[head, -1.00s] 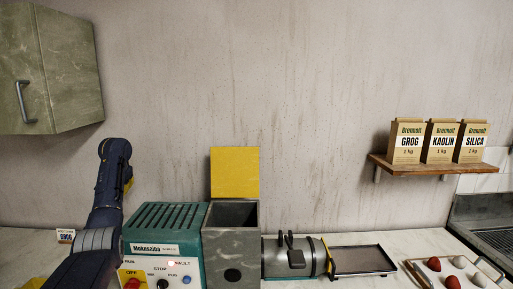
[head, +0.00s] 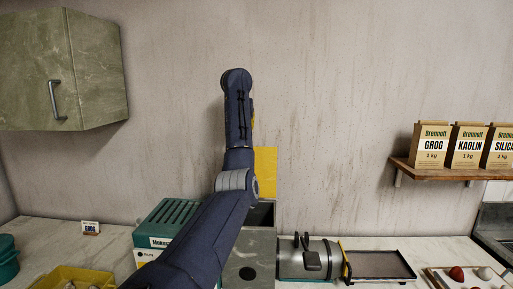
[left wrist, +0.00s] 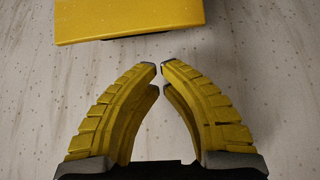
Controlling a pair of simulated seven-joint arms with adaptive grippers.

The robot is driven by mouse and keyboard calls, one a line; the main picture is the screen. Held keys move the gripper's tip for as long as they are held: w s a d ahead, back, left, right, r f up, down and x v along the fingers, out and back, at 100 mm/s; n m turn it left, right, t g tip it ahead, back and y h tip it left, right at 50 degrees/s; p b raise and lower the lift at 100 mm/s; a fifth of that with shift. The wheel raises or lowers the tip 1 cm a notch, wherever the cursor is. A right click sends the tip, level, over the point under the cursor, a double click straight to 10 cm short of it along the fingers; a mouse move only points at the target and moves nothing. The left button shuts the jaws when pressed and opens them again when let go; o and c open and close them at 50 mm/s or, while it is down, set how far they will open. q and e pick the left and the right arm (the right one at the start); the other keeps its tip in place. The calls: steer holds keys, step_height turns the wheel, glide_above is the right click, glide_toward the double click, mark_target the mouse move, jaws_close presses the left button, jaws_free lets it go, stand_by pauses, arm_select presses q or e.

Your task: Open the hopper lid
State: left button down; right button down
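The yellow hopper lid (head: 266,172) stands upright, open, at the back of the grey hopper (head: 262,246), whose dark opening (head: 262,213) shows in the head view. My left arm covers the left part of lid and hopper there. In the left wrist view the lid (left wrist: 130,18) is a yellow panel at the top, beyond my left fingertips and apart from them. My left gripper (left wrist: 158,68) has its two yellow fingers curved together, tips almost meeting, with nothing between them. In the head view it is mostly hidden behind my left wrist. My right gripper is not in view.
The teal machine body (head: 174,218) is left of the hopper. A metal cylinder (head: 307,262) and a dark tray (head: 380,265) are to its right. A yellow bin (head: 72,280) is at front left. A shelf (head: 445,173) with bags and a cabinet (head: 95,75) hang on the wall.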

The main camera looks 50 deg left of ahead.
arm_select(q)
steer(key=x, duration=1)
steer(key=shift+d, duration=0.15)
